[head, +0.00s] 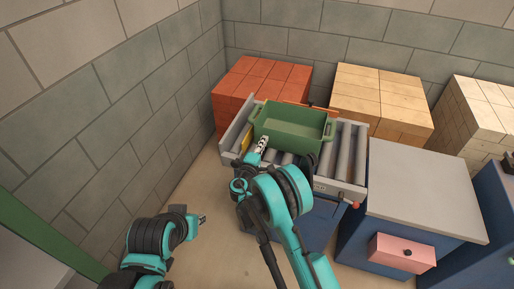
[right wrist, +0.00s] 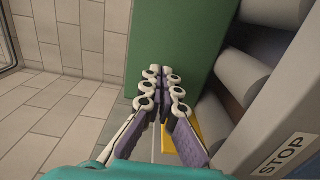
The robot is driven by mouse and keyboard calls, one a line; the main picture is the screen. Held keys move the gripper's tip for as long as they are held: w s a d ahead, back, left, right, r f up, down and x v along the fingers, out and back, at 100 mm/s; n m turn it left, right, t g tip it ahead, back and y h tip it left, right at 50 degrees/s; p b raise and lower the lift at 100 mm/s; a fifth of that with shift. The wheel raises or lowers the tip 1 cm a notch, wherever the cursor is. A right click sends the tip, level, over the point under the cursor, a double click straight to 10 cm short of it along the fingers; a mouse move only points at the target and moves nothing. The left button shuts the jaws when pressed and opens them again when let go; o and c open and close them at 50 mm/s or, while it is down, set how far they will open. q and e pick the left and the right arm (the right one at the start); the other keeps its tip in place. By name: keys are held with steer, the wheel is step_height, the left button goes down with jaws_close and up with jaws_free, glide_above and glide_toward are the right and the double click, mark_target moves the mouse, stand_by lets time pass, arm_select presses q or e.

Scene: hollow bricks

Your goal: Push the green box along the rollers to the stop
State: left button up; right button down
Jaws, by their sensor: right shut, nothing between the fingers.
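The green box (head: 285,142), an open tray with end handles, sits upright on the grey rollers (head: 345,150), towards their left part. My right gripper (head: 263,142) is shut and empty at the box's near-left side. In the right wrist view its closed fingers (right wrist: 163,78) point at the green box wall (right wrist: 178,35); I cannot tell whether they touch it. A STOP label (right wrist: 284,154) is on a grey rail at the right of that view. My left gripper (head: 202,219) is over the floor at lower left, away from the box; its fingers are too small to judge.
Red bricks (head: 262,77) and pale bricks (head: 380,95) are stacked behind the rollers. A blue cabinet with a grey top (head: 420,185) and a pink drawer (head: 402,252) stands at right. A yellow strip (right wrist: 186,142) lies beside my right fingers. Roller space right of the box is clear.

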mark_target(272, 138)
steer(key=shift+w+d, duration=0.1)
steer(key=shift+d, duration=0.15)
steer(key=shift+w+d+b, duration=0.2)
steer(key=shift+w+d, duration=0.15)
steer(key=shift+d, duration=0.35)
steer(key=shift+w+d+b, duration=0.2)
steer(key=shift+w+d, duration=0.1)
steer(key=shift+d, duration=0.4)
steer(key=shift+a, duration=0.15)
